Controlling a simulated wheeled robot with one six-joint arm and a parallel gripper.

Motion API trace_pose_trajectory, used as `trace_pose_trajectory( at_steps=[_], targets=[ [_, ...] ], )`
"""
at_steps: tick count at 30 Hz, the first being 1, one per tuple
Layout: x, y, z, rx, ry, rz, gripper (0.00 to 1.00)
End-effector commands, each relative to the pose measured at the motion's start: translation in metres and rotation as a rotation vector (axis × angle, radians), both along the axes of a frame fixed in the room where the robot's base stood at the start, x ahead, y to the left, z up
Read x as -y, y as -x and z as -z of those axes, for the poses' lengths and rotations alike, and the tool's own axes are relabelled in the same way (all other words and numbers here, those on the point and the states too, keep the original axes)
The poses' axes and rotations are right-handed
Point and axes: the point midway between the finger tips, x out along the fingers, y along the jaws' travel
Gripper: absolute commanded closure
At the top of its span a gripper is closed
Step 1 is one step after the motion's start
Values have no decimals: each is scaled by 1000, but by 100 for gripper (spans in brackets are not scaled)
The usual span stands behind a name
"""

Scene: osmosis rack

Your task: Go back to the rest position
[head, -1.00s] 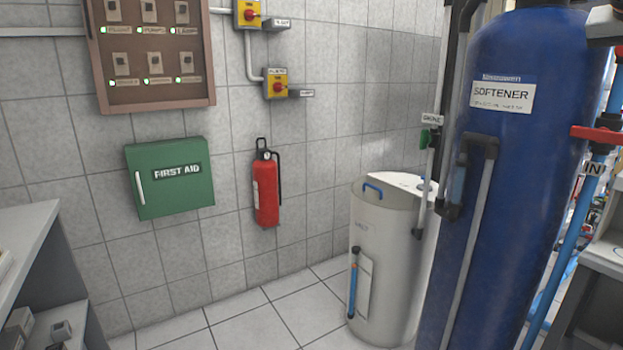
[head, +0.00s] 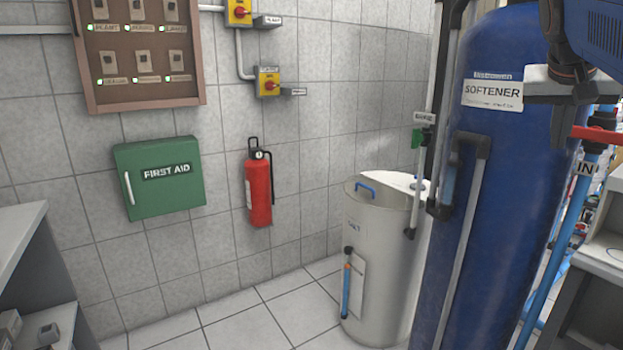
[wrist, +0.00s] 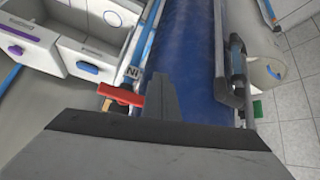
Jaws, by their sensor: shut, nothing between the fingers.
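My gripper (wrist: 163,98) shows in the wrist view as a grey tapered shape pointing up the picture, shut and empty. It stands in front of the blue softener tank (wrist: 185,60). A red valve handle (wrist: 120,94) is just left of the fingers, near an "IN" label, and I cannot tell how far apart they are. The same softener tank (head: 500,170) fills the right part of the head view.
In the wrist view, drawers (wrist: 35,45) are at the upper left and a grey pipe (wrist: 222,60) runs right of the tank. In the head view, a white cylinder tank (head: 375,260) stands left of the softener. A fire extinguisher (head: 259,190) hangs on the wall. Tiled floor (head: 270,318) is open.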

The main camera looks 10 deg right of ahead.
Motion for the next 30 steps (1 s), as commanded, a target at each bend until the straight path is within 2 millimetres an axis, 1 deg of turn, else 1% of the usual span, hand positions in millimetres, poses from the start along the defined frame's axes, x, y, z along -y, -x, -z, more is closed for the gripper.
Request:
trace_pose_trajectory(
  at_steps=[1, 2, 3, 5, 6, 8, 10, 11, 12, 14, 15, 17, 18, 21, 24, 25, 27, 30],
  targets=[
    [-17, -3, 18, -10, -13, -48, 100],
    [-28, -4, 30, -17, -20, -80, 100],
    [-43, -6, 47, -29, -32, -125, 100],
    [-66, -7, 74, -43, -49, -192, 100],
    [-81, -6, 92, -55, -59, -237, 100],
    [-103, -4, 119, -69, -76, -302, 100],
    [-129, 1, 150, -86, -95, -378, 100],
    [-140, 4, 164, -95, -101, -410, 100],
    [-154, 8, 182, -104, -113, -451, 100],
    [-174, 17, 210, -120, -128, -514, 100],
    [-188, 23, 229, -130, -139, -554, 100],
    [-206, 34, 257, -146, -152, -614, 100],
    [-217, 41, 274, -155, -162, -651, 100],
    [-240, 59, 312, -178, -182, -730, 100],
    [-255, 74, 340, -194, -195, -786, 100],
    [-258, 77, 346, -197, -199, -799, 100],
    [-263, 83, 357, -201, -203, -818, 100],
    [-266, 87, 364, -206, -206, -832, 100]
  ],
)
